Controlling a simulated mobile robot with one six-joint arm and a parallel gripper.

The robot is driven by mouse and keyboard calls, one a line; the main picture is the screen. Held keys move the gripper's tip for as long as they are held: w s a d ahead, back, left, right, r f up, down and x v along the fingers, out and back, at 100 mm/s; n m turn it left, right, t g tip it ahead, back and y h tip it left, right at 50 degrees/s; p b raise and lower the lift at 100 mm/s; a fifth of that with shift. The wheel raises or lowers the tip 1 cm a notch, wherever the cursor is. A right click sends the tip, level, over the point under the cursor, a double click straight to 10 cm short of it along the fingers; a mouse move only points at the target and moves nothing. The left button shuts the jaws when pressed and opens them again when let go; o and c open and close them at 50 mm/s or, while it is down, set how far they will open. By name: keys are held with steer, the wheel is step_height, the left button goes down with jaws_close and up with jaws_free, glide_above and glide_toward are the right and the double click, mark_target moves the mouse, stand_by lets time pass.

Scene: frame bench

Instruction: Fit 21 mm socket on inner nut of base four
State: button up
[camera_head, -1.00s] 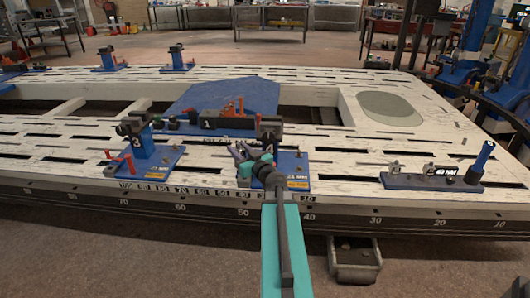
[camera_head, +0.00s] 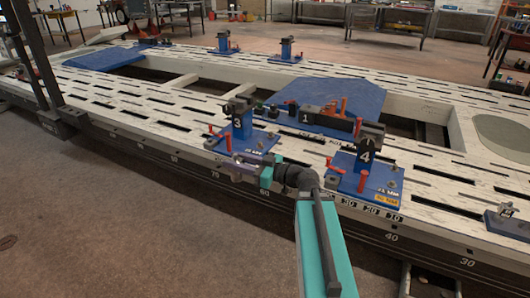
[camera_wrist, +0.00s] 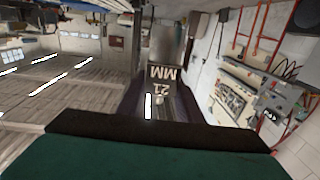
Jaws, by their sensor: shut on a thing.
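My gripper (camera_head: 245,166) is shut on a grey socket piece marked 21 MM (camera_wrist: 160,75), which shows between the jaws in the wrist view. In the head view the gripper is in front of base three (camera_head: 238,118), left of base four and apart from it. Base four (camera_head: 365,150) is a blue post marked 4 with a dark head, on a blue plate with red-handled clamps and small labels. Its nuts are too small or hidden to make out. The held socket's far end is not clear in the head view.
Red clamp handles (camera_head: 215,133) stand up around base three. Open floor (camera_head: 120,220) lies in front of the bench.

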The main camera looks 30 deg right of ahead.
steer(key=s+a+n+g+y, duration=0.3)
steer(key=a, duration=0.7)
steer(key=shift+f, duration=0.35)
